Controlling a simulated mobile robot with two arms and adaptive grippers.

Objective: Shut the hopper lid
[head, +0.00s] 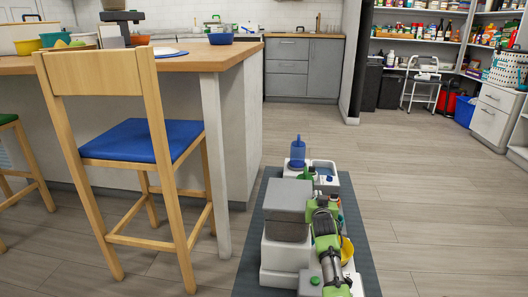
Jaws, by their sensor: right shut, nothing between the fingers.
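A boxy pet feeder stands on the dark grey mat (250,257) in the lower middle of the head view. Its grey hopper (286,232) sits over a white base (284,254). A lighter grey panel, which looks like the lid (287,195), shows at the top of the hopper. I cannot tell from this angle whether it is fully closed. My right gripper (311,178) is at the end of my green and grey right arm, just right of and beyond the feeder. Its fingers are small and partly hidden; it is shut and empty. My left gripper is not in view.
A white water dispenser (323,184) with a blue bottle (298,152) stands behind the feeder. A wooden chair (135,140) with a blue seat and a counter (185,63) stand to the left. The floor right of the mat is clear.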

